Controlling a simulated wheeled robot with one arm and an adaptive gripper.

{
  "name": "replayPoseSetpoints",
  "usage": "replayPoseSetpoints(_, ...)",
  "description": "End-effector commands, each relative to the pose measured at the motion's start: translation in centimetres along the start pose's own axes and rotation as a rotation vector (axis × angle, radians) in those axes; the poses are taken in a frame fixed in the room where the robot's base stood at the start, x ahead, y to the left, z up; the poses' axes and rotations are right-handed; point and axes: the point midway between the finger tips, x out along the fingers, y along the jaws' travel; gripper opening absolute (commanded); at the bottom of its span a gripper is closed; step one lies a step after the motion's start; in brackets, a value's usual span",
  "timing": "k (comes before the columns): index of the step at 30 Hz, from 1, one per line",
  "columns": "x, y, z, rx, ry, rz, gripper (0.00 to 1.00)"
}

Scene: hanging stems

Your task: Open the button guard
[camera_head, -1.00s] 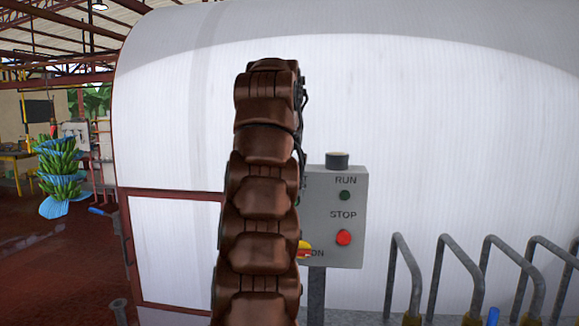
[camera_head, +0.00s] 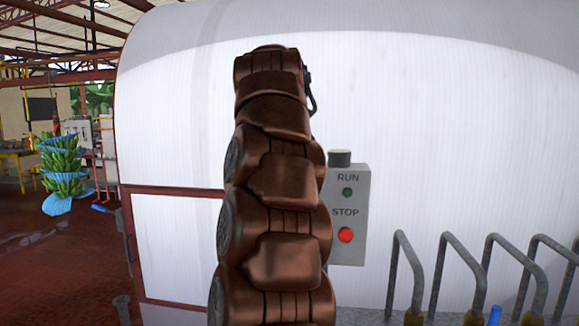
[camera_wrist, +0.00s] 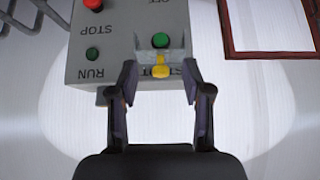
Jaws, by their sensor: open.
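The grey control box (camera_head: 350,190) stands in front of the white wall, with its left part hidden behind my arm in the head view. The wrist view shows the box (camera_wrist: 120,45) upside down. There a green button (camera_wrist: 160,40) sits by the guard, a greyish cover with a yellow tab (camera_wrist: 160,71) at its edge, over partly covered lettering. My gripper (camera_wrist: 159,68) is open, with one finger on each side of the yellow tab and a gap to both. Whether the fingers touch the box face is unclear. The gripper is hidden in the head view.
The box also carries a green RUN light (camera_head: 347,192), a red STOP button (camera_head: 345,235) and a dark knob (camera_head: 340,158) on top. Bent metal rails (camera_head: 440,270) stand at right. Hanging banana bunches (camera_head: 62,170) are far left.

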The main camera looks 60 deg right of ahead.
Motion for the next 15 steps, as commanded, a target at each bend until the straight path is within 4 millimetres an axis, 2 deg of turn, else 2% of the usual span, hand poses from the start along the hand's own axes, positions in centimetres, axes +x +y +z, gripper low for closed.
replayPoseSetpoints(15,-2.9,0.1,3.8,-0.001,0.000,-0.001,0.49)
